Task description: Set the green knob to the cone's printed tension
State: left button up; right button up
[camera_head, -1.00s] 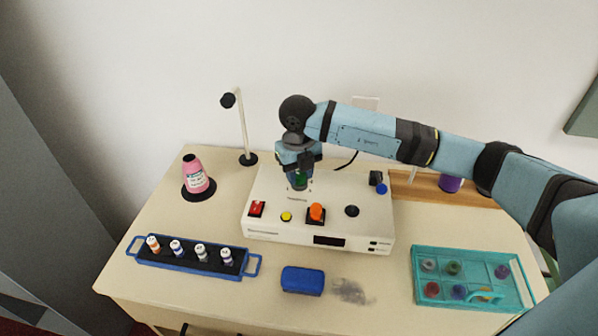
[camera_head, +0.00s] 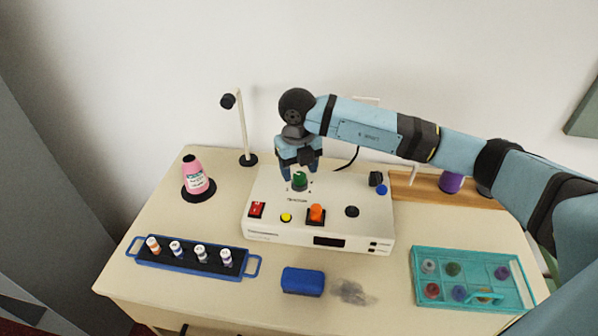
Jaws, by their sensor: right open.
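The green knob (camera_head: 299,180) sits on the top of the white machine (camera_head: 262,231), towards its back, with small dial marks around it. My right gripper (camera_head: 299,176) is open, pointing down just behind and above the knob, its fingers apart on either side. I cannot tell whether the fingers touch it. The pink thread cone (camera_head: 194,174) stands upright on a black base at the left. It bears a white label whose print is too small to read. My left gripper is not in view.
The machine also carries a red switch (camera_head: 257,209), a yellow button (camera_head: 286,217), an orange knob (camera_head: 316,214) and a black knob (camera_head: 351,211). A blue spool rack (camera_head: 190,268), blue block (camera_head: 303,281) and teal tray (camera_head: 472,303) stand in front. A thin post (camera_head: 243,125) rises behind.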

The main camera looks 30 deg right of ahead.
aim_at(298, 175)
notch_tip(298, 175, up, 12)
jog(key=shift+r, duration=0.15)
jog(key=shift+a, duration=0.1)
dwell(0.5)
